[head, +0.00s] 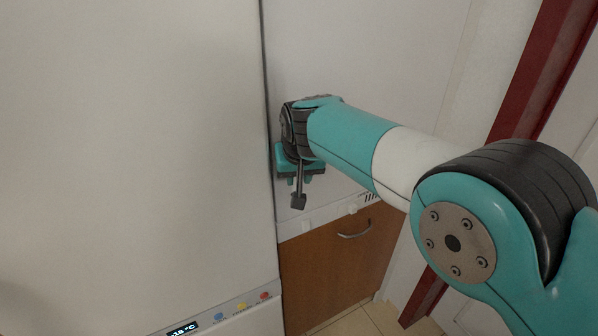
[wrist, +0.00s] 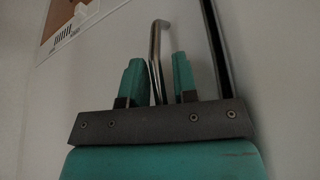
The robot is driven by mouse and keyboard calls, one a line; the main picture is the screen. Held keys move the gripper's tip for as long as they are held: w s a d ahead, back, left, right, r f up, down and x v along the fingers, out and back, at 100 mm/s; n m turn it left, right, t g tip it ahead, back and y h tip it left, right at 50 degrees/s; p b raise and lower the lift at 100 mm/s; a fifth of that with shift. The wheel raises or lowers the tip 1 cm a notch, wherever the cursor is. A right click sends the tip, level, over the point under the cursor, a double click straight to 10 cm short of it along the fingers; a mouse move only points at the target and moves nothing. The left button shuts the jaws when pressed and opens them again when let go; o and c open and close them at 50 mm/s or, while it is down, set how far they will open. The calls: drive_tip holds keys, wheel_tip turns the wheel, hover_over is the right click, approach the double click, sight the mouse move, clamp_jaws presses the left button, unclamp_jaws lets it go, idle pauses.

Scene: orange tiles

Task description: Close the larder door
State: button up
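The larder door appears to be the pale, plain panel (head: 365,60) behind my gripper, right of a dark vertical seam; it also fills much of the wrist view (wrist: 100,75). I cannot tell how far it stands open. A slim metal handle (wrist: 156,50) rises between the two teal fingers in the wrist view; its lower end (head: 299,198) shows below my gripper in the head view. My gripper (head: 299,180) is at this handle. Its fingers (wrist: 157,75) stand apart on either side of the bar, with a visible gap at least on the right. My gripper hides the handle's upper part in the head view.
A large pale appliance front (head: 130,130) with a lit display (head: 183,328) and coloured buttons stands close on the left. A brown cabinet front (head: 335,265) with a curved handle (head: 355,230) is below. A dark red frame (head: 540,70) is at right. Some tiled floor (head: 355,325) shows.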

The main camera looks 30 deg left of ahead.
drive_tip(key=shift+s+a+r, duration=0.1)
drive_tip(key=shift+s+a, duration=0.1)
drive_tip(key=shift+s, duration=0.05)
drive_tip(key=b+v, duration=0.4)
drive_tip(key=v, duration=1.3)
drive_tip(key=shift+d+b, duration=0.2)
drive_tip(key=shift+b, duration=0.1)
drive_tip(key=shift+w, duration=0.15)
drive_tip(key=w+d+g, duration=0.1)
drive_tip(key=d, duration=2.3)
drive_tip(key=s+d+f+g, duration=0.1)
drive_tip(key=s+d+f, duration=0.2)
drive_tip(key=s+d, duration=0.4)
drive_tip(key=s+d+f+m+g+y, duration=0.1)
drive_tip(key=s+d+f, duration=0.2)
drive_tip(key=s+d, duration=0.5)
drive_tip(key=s, duration=0.3)
drive_tip(key=shift+s+d, duration=0.25)
